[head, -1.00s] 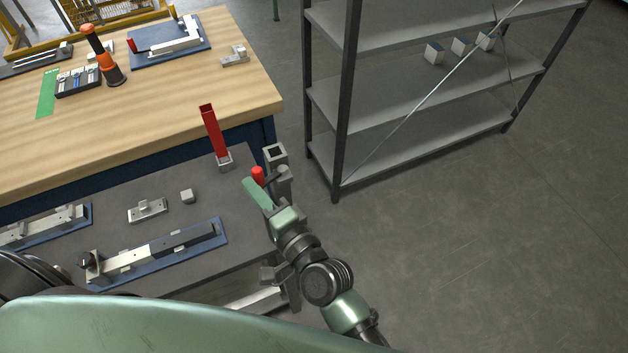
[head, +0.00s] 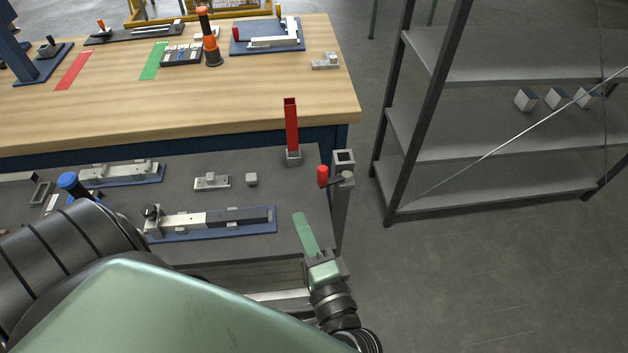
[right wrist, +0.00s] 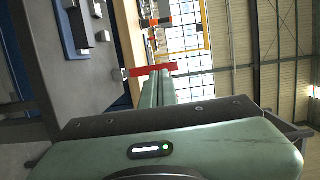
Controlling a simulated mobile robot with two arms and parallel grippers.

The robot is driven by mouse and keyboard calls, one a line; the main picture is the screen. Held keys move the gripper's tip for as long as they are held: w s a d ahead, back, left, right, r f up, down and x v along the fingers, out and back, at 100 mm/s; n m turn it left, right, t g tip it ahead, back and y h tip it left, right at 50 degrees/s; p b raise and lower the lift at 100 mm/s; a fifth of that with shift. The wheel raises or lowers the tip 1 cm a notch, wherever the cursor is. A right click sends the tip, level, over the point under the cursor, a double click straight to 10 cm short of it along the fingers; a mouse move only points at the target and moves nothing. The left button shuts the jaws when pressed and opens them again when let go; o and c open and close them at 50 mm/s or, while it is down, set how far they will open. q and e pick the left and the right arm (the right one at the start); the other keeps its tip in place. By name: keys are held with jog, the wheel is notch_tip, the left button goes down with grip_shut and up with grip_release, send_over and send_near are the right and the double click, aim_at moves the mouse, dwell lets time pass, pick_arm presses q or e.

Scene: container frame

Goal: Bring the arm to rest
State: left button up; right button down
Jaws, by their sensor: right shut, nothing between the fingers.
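My right gripper (head: 300,220) is shut and empty, its green fingers pointing forward beside the right edge of the grey table (head: 250,247). It is in front of and below the red-knobbed clamp (head: 323,176) on the table's corner post, apart from it. In the right wrist view the closed fingers (right wrist: 157,88) lie together with nothing between them. The red upright channel (head: 291,126) stands in a small grey base beyond the gripper; a red piece also shows past the fingertips in the wrist view. My left gripper is out of view.
A blue fixture with a long bar (head: 213,219) lies left of the gripper. The wooden workbench (head: 120,113) behind holds tools and an orange-black tool (head: 211,42). A metal shelf (head: 490,205) stands at the right. The floor at right front is clear.

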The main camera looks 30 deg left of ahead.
jog(key=s+d+f+n+g+h+b, duration=0.1)
jog(key=s+d+f+n+h, duration=0.15)
jog(key=d+f, duration=0.7)
jog(key=s+d+f+n+g+h, duration=0.1)
jog(key=d+f+g+h, duration=0.15)
jog(key=f, duration=1.35)
jog(key=s+d+f+n+g+h+b, duration=0.1)
jog(key=s+d+f+n+h, duration=0.15)
jog(key=d+f, duration=0.75)
jog(key=s+d+f+n+g+h, duration=0.1)
jog(key=s+d+f+g+h, duration=0.1)
jog(key=s+d+f, duration=0.7)
jog(key=s+d+f+n+g+h, duration=0.2)
jog(key=s+d+f+h, duration=0.3)
jog(key=s+d+f, duration=0.5)
jog(key=d+f+g, duration=0.1)
jog(key=d+f, duration=0.1)
jog(key=d, duration=0.2)
jog(key=shift+s+d+f+n+b, duration=0.2)
jog(key=shift+d+f+n+b, duration=0.1)
jog(key=shift+d+f, duration=0.1)
